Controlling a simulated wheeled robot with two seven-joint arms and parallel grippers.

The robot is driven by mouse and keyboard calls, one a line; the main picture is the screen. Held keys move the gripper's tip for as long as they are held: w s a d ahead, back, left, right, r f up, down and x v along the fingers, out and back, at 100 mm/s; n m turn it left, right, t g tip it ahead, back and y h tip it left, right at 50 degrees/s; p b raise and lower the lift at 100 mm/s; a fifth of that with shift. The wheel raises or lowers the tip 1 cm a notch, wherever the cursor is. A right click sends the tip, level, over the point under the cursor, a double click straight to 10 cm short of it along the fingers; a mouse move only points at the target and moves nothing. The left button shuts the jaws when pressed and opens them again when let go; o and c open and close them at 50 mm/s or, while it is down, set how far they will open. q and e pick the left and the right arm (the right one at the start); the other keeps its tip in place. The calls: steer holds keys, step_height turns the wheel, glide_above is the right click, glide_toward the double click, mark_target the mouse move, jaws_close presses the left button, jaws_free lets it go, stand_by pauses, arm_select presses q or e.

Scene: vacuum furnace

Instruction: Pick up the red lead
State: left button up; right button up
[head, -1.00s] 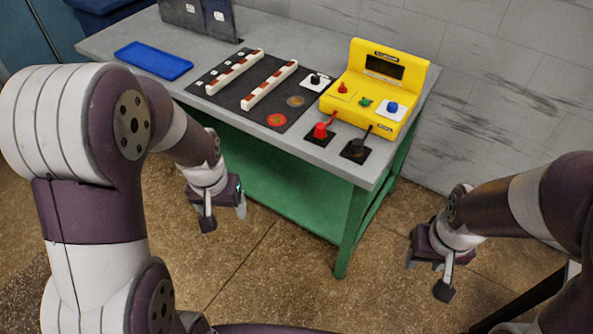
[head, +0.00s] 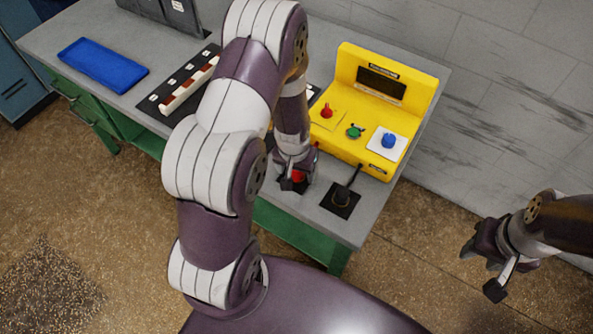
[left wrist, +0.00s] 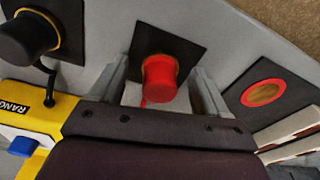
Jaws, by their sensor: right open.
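The red lead (head: 299,177) stands on its black square pad at the front of the grey table, mostly hidden by my left gripper (head: 290,180) in the head view. In the left wrist view the red lead (left wrist: 160,78) is a red knob with a thin red cable, between the two grey fingers of my left gripper (left wrist: 160,88). The fingers are apart, one on each side, with gaps to the knob. My right gripper (head: 478,252) is open and empty, off the table at the right.
The black lead (head: 342,198) stands on its own pad right of the red one, its cable running to the yellow meter (head: 350,135). A dark mat with white-and-brown bars (head: 185,90) lies left, partly behind my arm. A blue tray (head: 103,64) is far left.

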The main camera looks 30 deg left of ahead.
arm_select(q)
steer(key=c, duration=0.5)
steer(key=shift+w+f, duration=0.1)
steer(key=shift+w, duration=0.1)
steer(key=c, duration=0.7)
steer(key=shift+a, duration=0.1)
